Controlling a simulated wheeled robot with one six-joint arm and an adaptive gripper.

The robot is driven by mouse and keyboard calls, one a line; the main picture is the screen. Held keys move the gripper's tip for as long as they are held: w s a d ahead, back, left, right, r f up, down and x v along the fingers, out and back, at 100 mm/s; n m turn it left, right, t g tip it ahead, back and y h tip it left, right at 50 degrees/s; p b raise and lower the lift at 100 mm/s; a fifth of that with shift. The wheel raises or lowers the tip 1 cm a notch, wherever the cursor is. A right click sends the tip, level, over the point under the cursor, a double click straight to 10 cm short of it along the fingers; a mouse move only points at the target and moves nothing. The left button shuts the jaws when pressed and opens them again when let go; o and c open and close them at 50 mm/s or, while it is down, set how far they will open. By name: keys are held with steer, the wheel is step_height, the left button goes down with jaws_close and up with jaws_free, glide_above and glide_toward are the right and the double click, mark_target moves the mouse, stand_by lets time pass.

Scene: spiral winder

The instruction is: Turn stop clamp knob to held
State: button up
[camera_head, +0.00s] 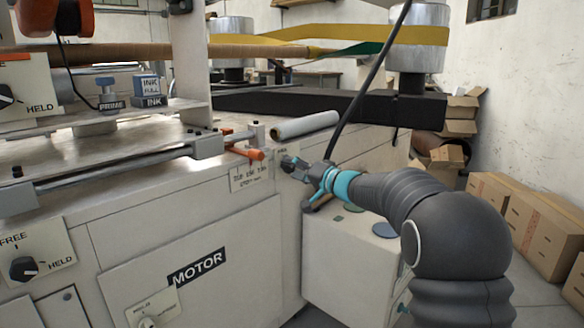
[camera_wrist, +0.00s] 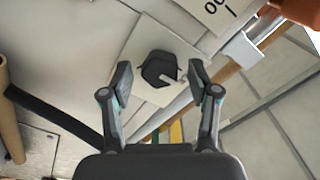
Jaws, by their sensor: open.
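A black knob (camera_wrist: 160,68) with a pale slot mark sits on a cream plate (camera_wrist: 133,50) in the wrist view. My gripper (camera_wrist: 161,78) is open, with one finger on each side of the knob. I cannot tell whether either finger touches it. In the head view my gripper (camera_head: 290,164) is at the machine's right corner, right of a label plate (camera_head: 250,175) with stop lettering. It hides the knob there. The plate's position words are not readable in the wrist view.
Another black knob (camera_head: 23,268), marked FREE and HELD, is at lower left, and a further HELD plate (camera_head: 30,82) is at upper left. An orange handle (camera_head: 247,153) and a pale roll (camera_head: 306,126) lie close to my gripper. Cardboard boxes (camera_head: 535,230) stand at right.

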steer(key=shift+w+a, duration=0.2)
steer(key=shift+a, duration=0.1)
steer(key=c, duration=1.2)
jaws_close()
